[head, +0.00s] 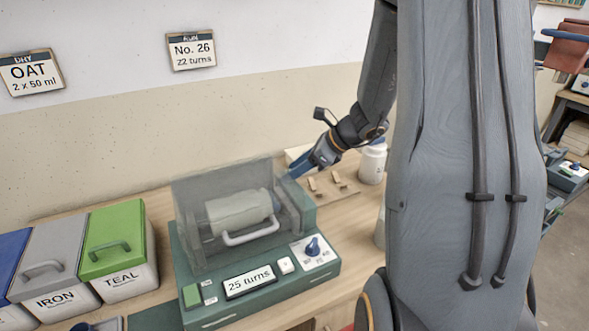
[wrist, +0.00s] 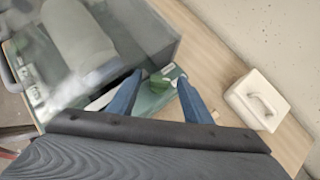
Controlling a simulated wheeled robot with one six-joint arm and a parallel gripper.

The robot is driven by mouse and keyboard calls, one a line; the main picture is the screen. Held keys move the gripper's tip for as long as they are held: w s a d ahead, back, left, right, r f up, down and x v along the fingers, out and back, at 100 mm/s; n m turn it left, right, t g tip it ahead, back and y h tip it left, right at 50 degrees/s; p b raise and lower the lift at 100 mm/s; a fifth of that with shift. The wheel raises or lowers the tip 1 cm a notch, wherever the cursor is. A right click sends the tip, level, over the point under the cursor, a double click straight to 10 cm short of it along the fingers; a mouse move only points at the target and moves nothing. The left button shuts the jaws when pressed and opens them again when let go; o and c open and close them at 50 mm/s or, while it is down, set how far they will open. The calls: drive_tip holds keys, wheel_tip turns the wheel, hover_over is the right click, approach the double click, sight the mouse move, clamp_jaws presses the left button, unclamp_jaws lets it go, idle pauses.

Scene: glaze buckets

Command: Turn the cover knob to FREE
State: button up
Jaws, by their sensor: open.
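The mill is a green machine (head: 262,298) with a clear cover (head: 190,215) over a pale jar (head: 238,212). The cover looks closed. A display on its front reads "25 turns". My gripper (head: 298,168) is at the back right of the cover, with open blue fingers. In the wrist view, a small green knob (wrist: 160,84) beside a pale label shows between the fingertips (wrist: 160,78). I cannot tell whether the fingers touch it, and its marking is not readable. A separate blue knob (head: 313,247) sits on a white dial at the machine's front right.
Green TEAL (head: 117,245) and grey IRON (head: 48,270) buckets stand left of the machine. A white jar (head: 372,162) and a board with wooden pieces (head: 333,190) are right of it. A white lidded box (wrist: 258,100) is near the wall. Wall cards read "OAT" and "No. 26, 22 turns".

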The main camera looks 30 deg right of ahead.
drive_tip(key=c, duration=1.1)
drive_tip(key=shift+o, duration=0.2)
